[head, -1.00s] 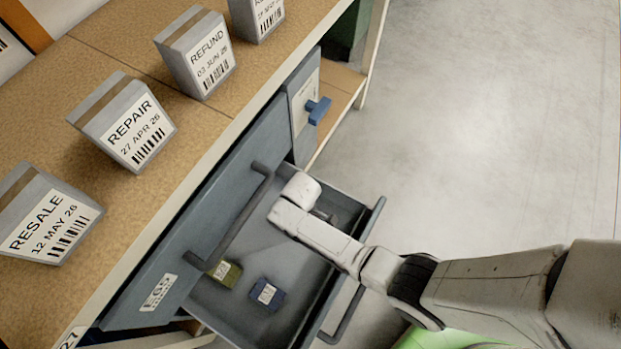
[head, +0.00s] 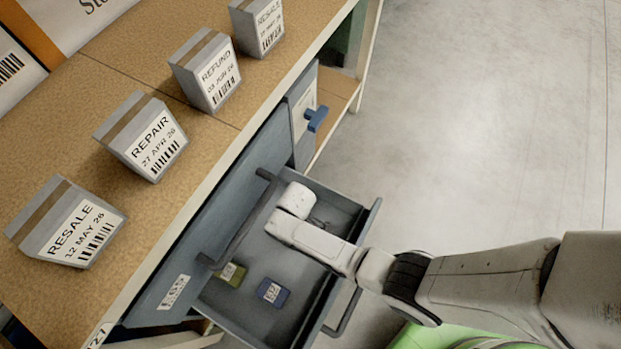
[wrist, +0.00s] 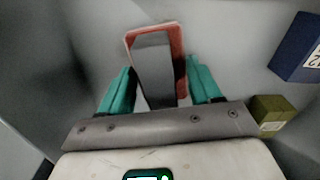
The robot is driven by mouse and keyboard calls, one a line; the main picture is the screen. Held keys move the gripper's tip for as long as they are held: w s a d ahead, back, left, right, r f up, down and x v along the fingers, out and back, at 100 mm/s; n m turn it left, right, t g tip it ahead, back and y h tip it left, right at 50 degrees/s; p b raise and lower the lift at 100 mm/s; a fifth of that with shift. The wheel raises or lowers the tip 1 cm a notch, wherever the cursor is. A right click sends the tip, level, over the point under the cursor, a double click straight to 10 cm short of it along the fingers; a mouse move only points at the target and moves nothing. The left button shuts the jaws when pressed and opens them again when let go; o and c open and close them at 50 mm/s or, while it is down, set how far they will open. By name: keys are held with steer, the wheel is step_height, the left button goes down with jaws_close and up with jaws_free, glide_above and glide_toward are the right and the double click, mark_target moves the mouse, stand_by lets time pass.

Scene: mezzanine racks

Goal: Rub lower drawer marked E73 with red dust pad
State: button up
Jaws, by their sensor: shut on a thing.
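The lower drawer (head: 232,312) is pulled open in the head view, below a closed drawer front (head: 218,228) with a bar handle. I cannot read an E73 mark; the small label on the upper front is blurred. My gripper (wrist: 160,78) reaches down into the open drawer, its fingers hidden by my arm in the head view. In the wrist view its two teal fingers are shut on the grey grip of the red dust pad (wrist: 152,27), whose red rim shows around it. Whether the pad touches the drawer floor is unclear.
A blue block (head: 272,292) and an olive block (head: 231,274) lie in the drawer; they also show at the right in the wrist view. Labelled grey boxes, among them REPAIR (head: 143,135), stand on the bench (head: 45,125). Open floor (head: 480,120) lies to the right.

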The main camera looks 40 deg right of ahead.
steer(key=shift+r+p, duration=1.6)
steer(key=shift+r, duration=0.55)
